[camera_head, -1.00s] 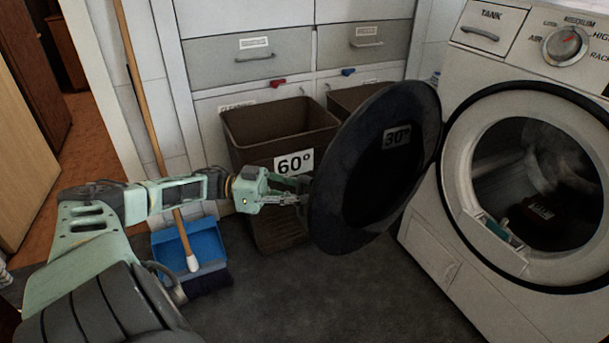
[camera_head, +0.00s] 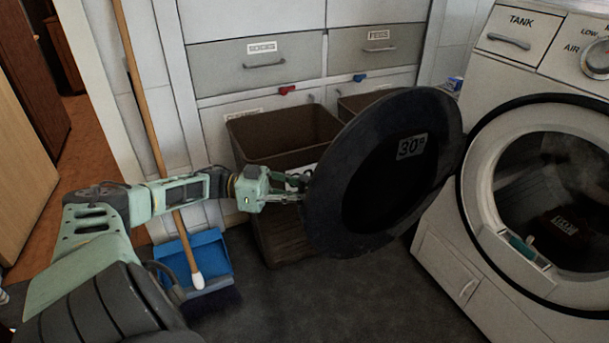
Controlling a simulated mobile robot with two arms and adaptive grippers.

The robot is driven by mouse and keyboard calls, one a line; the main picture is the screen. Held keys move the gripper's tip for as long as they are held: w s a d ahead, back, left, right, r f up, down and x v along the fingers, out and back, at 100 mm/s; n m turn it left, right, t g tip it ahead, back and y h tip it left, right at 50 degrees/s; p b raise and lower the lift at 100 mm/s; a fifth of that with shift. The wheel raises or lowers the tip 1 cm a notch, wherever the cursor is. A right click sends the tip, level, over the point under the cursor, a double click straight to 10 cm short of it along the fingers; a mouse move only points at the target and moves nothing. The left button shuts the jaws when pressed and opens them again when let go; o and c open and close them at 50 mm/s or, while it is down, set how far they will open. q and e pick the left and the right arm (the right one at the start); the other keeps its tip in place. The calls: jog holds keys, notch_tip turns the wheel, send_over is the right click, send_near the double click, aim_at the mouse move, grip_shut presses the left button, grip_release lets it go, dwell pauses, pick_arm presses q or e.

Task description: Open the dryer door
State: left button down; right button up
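The dryer (camera_head: 455,205) stands at the right, its round opening uncovered and the drum (camera_head: 555,190) in view. My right gripper is not in view.
Brown laundry bins (camera_head: 285,135) stand behind the door under grey drawers (camera_head: 255,62). A blue dustpan (camera_head: 205,262) and a wooden broom handle (camera_head: 150,110) are behind my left arm. Dark floor (camera_head: 350,300) is clear in front of the dryer.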

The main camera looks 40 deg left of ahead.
pick_arm(q)
jog(key=c, duration=2.1)
grip_release()
jog(key=shift+s+a+f, duration=0.15)
jog(key=shift+s+f, duration=0.15)
jog(key=shift+o, duration=1)
jog(key=shift+s+a+r, duration=0.1)
jog(key=shift+s+a, duration=0.05)
jog(key=shift+o, duration=0.9)
jog(key=shift+r, duration=0.1)
jog(key=shift+w, duration=0.2)
jog(key=v, duration=1.2)
jog(key=shift+s, duration=0.15)
